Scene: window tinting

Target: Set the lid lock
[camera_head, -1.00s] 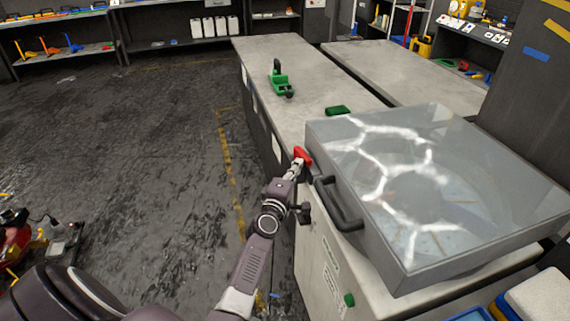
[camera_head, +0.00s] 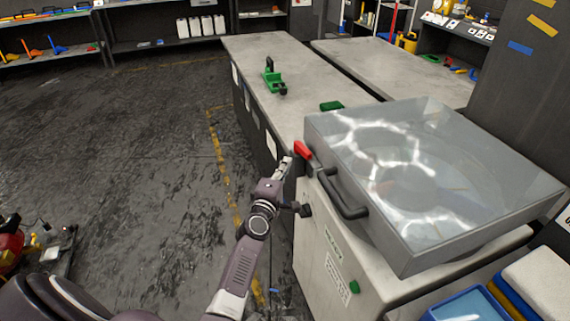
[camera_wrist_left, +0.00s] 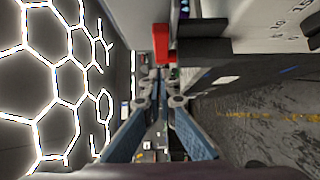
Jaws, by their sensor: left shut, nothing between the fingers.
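The red lid lock lever (camera_head: 303,150) sits at the left corner of the machine, beside the clear lid (camera_head: 400,165). The lid lies down on the machine and has a black bar handle (camera_head: 343,197) on its front edge. My left gripper (camera_head: 286,165) is shut and empty, just left of and below the red lever; a small gap seems to show between them. In the left wrist view the red lever (camera_wrist_left: 160,43) stands just above the fingertips (camera_wrist_left: 158,75). The lock's catch is too small to make out. My right gripper is not in view.
The pale machine cabinet (camera_head: 325,245) stands below the lid. A long workbench (camera_head: 300,75) behind it bears a green tool (camera_head: 273,80) and a green block (camera_head: 331,106). Blue and white boxes (camera_head: 540,285) stand at lower right. The floor on the left is mostly clear.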

